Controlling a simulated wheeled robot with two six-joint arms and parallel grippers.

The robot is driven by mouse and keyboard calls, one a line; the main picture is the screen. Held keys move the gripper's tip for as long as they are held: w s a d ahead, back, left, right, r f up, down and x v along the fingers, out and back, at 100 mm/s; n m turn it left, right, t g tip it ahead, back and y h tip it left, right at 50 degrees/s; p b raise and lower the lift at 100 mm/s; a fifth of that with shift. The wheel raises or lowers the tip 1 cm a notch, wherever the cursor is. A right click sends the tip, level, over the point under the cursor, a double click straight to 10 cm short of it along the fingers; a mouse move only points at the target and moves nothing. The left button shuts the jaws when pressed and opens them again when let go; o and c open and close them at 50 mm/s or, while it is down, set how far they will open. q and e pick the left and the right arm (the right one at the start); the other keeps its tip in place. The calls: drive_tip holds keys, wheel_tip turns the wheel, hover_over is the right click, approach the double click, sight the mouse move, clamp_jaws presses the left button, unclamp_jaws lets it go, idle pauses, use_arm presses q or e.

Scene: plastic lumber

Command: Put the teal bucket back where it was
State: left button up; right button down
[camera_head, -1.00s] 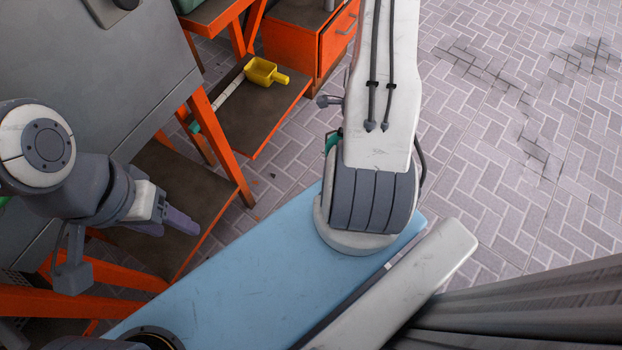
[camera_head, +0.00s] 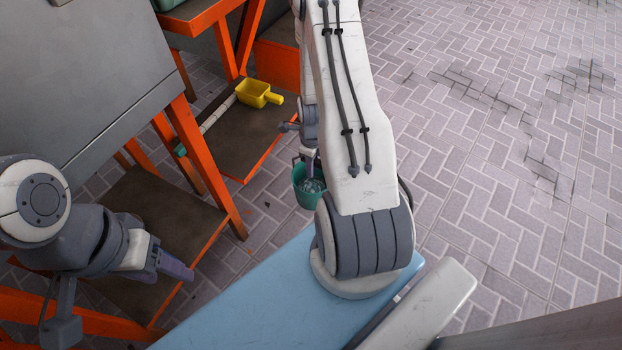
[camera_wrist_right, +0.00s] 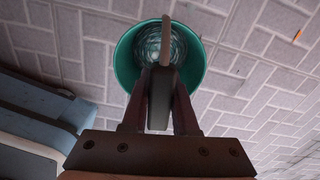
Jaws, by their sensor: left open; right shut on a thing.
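The teal bucket (camera_head: 308,187) hangs from my right gripper (camera_head: 309,150), partly hidden behind my right arm in the head view. In the right wrist view, the bucket (camera_wrist_right: 122,62) shows its open top, with something pale and shiny inside. My right gripper (camera_wrist_right: 160,85) is shut on the bucket's handle (camera_wrist_right: 166,38), and the bucket hangs above the paved floor. My left gripper (camera_head: 176,268) is open and empty at the left, over the low orange-framed shelf.
A yellow scoop (camera_head: 258,93) lies on a low brown shelf (camera_head: 232,138) of an orange-framed bench. A grey panel (camera_head: 75,75) stands at the upper left. Paved floor (camera_head: 500,150) at the right is clear.

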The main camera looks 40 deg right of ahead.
drive_tip(key=f+b, duration=0.3)
drive_tip(key=f, duration=0.1)
drive_tip(key=shift+w+a+f, duration=0.1)
drive_tip(key=shift+w+a, duration=0.05)
drive_tip(key=shift+w, duration=0.1)
drive_tip(key=shift+f, duration=0.15)
drive_tip(key=c, duration=0.7)
unclamp_jaws()
